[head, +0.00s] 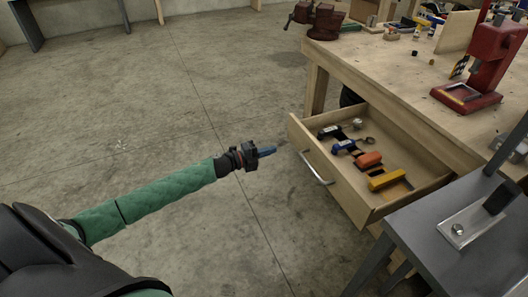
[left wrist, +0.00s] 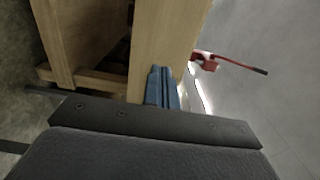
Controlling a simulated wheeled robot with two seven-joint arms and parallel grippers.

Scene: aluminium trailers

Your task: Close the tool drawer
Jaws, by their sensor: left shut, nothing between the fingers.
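The tool drawer (head: 340,188) stands open, pulled out from the wooden workbench in the head view. Its front panel carries a metal bar handle (head: 317,168). Several tools lie inside, among them an orange one (head: 368,159) and a yellow one (head: 384,179). My left gripper (head: 268,151) is shut and empty, its blue fingertips pointing right toward the drawer front, left of the panel's far end, with a gap that looks small. In the left wrist view the blue fingers (left wrist: 161,88) show against pale wood. My right gripper is not in view.
The workbench (head: 400,75) bears a red vise (head: 324,20) and a red press (head: 480,75). A grey metal table (head: 430,225) stands close to the drawer's near side at the lower right. The concrete floor left of the drawer is clear.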

